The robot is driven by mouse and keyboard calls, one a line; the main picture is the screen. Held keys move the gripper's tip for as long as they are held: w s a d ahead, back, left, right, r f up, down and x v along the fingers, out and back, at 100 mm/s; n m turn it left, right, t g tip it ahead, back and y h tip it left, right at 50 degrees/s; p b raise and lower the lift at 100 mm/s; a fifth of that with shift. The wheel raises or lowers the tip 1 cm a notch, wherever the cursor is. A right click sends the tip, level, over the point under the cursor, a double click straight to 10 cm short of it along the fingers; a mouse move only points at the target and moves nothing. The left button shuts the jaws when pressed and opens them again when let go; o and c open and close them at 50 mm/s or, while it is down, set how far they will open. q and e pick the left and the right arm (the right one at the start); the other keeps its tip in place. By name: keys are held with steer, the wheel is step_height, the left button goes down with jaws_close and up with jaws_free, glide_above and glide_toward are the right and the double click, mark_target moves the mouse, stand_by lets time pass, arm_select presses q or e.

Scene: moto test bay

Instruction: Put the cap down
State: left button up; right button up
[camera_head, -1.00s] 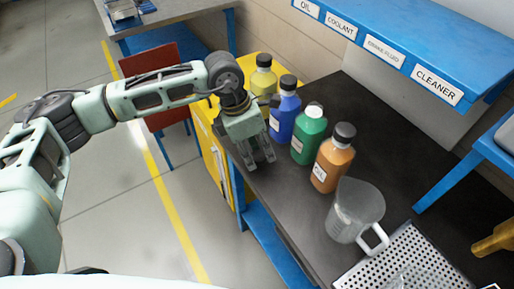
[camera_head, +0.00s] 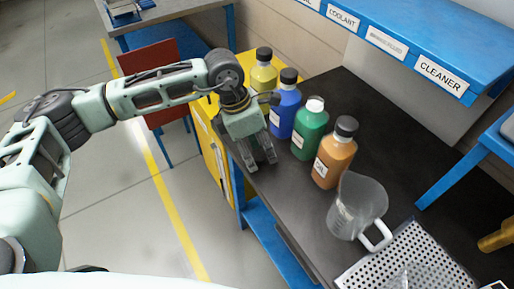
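My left gripper (camera_head: 262,163) points down at the black bench top (camera_head: 290,195), close to its left edge and in front of the blue bottle (camera_head: 284,112). Its two fingers are a little apart. I cannot make out a cap between them or under them. The green bottle (camera_head: 309,133) has a white top and no dark cap on it. The yellow bottle (camera_head: 263,77), the blue bottle and the orange bottle (camera_head: 332,160) wear dark caps. No loose cap shows on the bench. My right gripper is out of view.
A clear jug (camera_head: 352,208) with a handle stands right of the orange bottle, by a perforated metal tray (camera_head: 372,274). A blue shelf with labels (camera_head: 440,76) hangs above the back. A red chair (camera_head: 150,68) stands behind my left arm. The bench behind the bottles is bare.

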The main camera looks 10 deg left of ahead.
arm_select(q)
steer(key=shift+r+p, duration=0.55)
steer(key=shift+p, duration=0.05)
steer(key=b+v, duration=0.1)
steer(key=v, duration=1.1)
